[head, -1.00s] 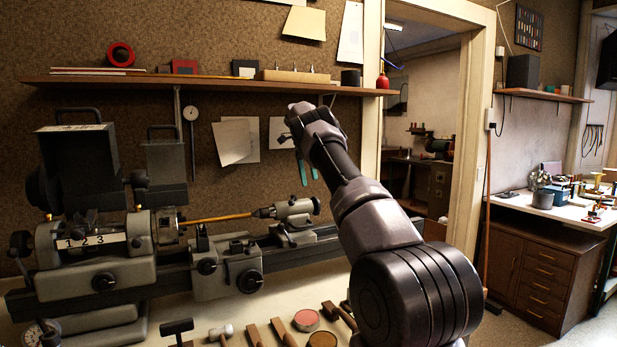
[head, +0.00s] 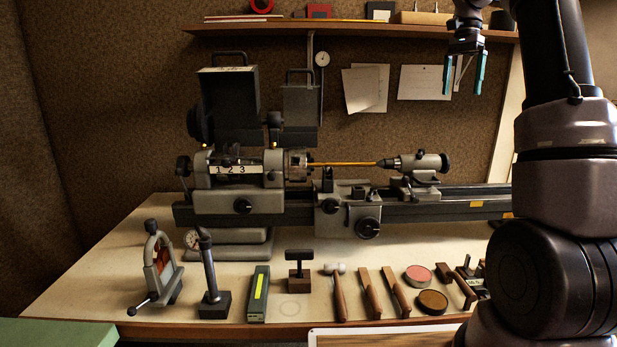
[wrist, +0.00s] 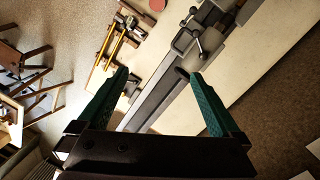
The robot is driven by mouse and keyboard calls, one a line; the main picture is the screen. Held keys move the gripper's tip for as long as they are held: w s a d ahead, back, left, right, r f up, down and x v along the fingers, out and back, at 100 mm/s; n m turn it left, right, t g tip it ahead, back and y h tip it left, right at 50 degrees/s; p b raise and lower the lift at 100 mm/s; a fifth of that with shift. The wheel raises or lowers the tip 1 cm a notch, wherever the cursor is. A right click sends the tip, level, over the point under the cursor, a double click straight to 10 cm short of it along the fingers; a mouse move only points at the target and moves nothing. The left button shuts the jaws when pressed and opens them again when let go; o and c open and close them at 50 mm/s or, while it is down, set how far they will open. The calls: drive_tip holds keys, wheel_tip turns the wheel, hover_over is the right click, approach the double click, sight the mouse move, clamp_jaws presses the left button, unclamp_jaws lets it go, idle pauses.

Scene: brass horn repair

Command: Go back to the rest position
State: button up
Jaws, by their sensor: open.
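My gripper (head: 464,75) is raised at the upper right of the head view, in front of the wall papers and just below the shelf. Its two teal fingers point down and stand apart, with nothing between them. In the wrist view my gripper (wrist: 160,100) is also open and empty. The lathe (head: 250,190) stands below and to the left of it, with a thin yellow rod (head: 340,164) between chuck and tailstock. The tailstock (head: 420,163) is roughly under my gripper, well apart from it.
The bench (head: 120,250) carries a small red-and-grey vise (head: 160,262), a green-grey box (head: 259,293), a mallet (head: 337,290), and two round tins, one pink (head: 418,274) and one brown (head: 432,302), along its front. A shelf (head: 350,30) runs along the wall near my gripper.

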drive_tip(key=s+a+r+n+t, duration=0.1)
drive_tip(key=s+a+n+t, duration=0.1)
drive_tip(key=s+a, duration=0.35)
drive_tip(key=s+a+r+n+t, duration=0.2)
drive_tip(key=s+a, duration=0.1)
drive_tip(key=s, duration=0.6)
drive_tip(key=s+a+f+n+t, duration=0.2)
drive_tip(key=s+a+f, duration=0.1)
drive_tip(key=s, duration=0.4)
drive_tip(key=s+a+f+n+t+y, duration=0.1)
drive_tip(key=s+a+f+t, duration=0.1)
drive_tip(key=s+a+f, duration=0.2)
drive_tip(key=s, duration=0.3)
drive_tip(key=shift+a+f+n+t, duration=0.2)
drive_tip(key=shift+a+n+t, duration=0.2)
drive_tip(key=shift+w+y, duration=0.1)
drive_tip(key=shift+y, duration=0.2)
